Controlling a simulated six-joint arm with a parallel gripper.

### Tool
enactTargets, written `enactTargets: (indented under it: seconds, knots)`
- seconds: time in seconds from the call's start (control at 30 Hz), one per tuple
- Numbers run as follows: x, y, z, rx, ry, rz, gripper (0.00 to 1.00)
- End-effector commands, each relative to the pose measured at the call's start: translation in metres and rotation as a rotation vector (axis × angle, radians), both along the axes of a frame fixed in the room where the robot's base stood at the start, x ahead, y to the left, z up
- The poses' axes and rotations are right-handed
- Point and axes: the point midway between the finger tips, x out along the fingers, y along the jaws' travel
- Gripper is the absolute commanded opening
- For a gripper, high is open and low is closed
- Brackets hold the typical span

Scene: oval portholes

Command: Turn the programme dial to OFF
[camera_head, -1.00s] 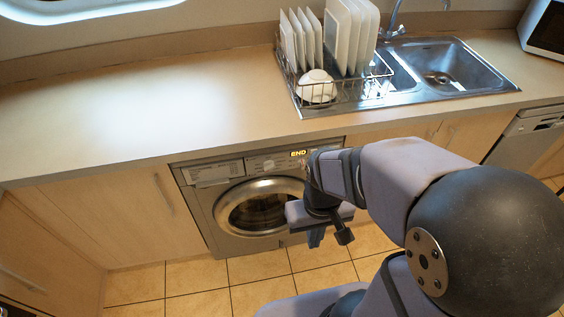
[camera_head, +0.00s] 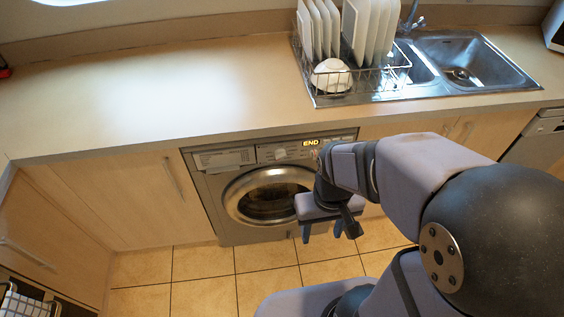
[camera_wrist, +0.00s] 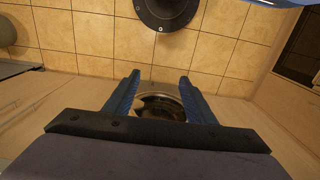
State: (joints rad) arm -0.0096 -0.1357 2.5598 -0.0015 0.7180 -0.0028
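The washing machine (camera_head: 212,192) stands under the counter with its round door shut. Its display (camera_head: 311,142) reads END. A small round knob that looks like the programme dial (camera_head: 280,153) is on the panel left of the display; its setting is too small to read. My gripper (camera_head: 320,231) is in front of the machine, right of the door and lower than the panel, pointing down. Its two fingers stand apart with nothing between them. In the wrist view, my gripper (camera_wrist: 160,79) is open, and the machine's door (camera_wrist: 160,106) shows beyond the fingers.
The counter (camera_head: 150,95) runs above the machine, with a dish rack (camera_head: 338,97) of plates and a sink (camera_head: 460,70) on it. Cupboard doors (camera_head: 130,205) flank the machine. Tiled floor (camera_head: 205,300) is clear in front. A wire basket (camera_head: 25,303) is at lower left.

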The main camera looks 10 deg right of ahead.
Motion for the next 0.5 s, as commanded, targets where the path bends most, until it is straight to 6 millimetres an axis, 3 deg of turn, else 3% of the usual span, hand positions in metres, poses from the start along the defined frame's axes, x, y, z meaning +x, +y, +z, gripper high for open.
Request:
enactTargets:
  seconds: [0.03,0.27,0.5]
  knots:
    - [-0.001,0.001,-0.020,0.000,0.008,0.006,0.50]
    - [-0.016,0.008,-0.101,-0.003,0.092,0.041,0.50]
    - [-0.042,0.014,-0.196,-0.011,0.229,0.081,0.50]
